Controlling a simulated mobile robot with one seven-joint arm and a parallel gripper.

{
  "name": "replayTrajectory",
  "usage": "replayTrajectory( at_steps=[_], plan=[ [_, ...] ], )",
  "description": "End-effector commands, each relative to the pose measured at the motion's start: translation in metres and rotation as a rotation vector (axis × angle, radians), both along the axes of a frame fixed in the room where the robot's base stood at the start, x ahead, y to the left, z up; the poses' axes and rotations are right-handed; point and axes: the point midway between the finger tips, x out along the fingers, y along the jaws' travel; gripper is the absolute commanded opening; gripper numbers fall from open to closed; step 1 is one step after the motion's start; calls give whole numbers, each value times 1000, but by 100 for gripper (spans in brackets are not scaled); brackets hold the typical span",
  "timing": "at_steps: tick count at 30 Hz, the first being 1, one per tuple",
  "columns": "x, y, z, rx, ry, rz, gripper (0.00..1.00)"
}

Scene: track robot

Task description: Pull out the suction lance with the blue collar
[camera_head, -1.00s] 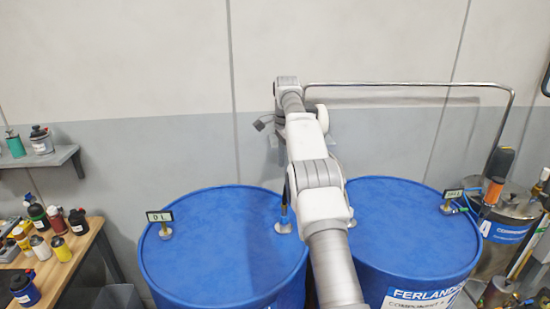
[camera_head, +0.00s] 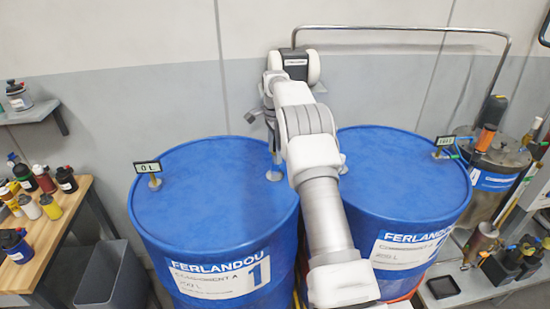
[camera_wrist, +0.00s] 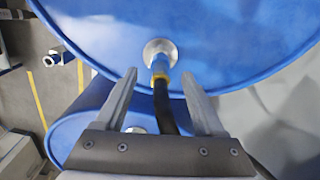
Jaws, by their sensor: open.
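In the wrist view a suction lance with a blue collar (camera_wrist: 159,64) stands in a round metal fitting (camera_wrist: 160,47) on a blue drum top (camera_wrist: 215,35). A yellow band and a black hose (camera_wrist: 165,108) follow the collar. My gripper (camera_wrist: 158,76) is open, with one finger on each side of the lance and visible gaps between. In the head view a lance (camera_head: 275,158) shows at the right edge of the left drum (camera_head: 215,185), partly behind my arm. My gripper there is mostly hidden by my wrist.
The right drum (camera_head: 405,170) stands close beside the left one. A gauge sign reading 0 L (camera_head: 147,167) rises from the left drum. A steel pipe (camera_head: 400,28) runs along the wall. A wooden bench (camera_head: 75,210) with bottles and a grey bin (camera_head: 112,280) are at left.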

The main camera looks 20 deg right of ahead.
Motion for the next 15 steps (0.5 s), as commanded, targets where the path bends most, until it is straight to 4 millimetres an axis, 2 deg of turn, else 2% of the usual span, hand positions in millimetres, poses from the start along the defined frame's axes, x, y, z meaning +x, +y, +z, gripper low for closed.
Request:
replayTrajectory(
  at_steps=[6, 15],
  plan=[
    [0, 0, -21, 0, 0, -1, 71],
    [0, 0, -26, 0, -1, -1, 71]
  ],
)
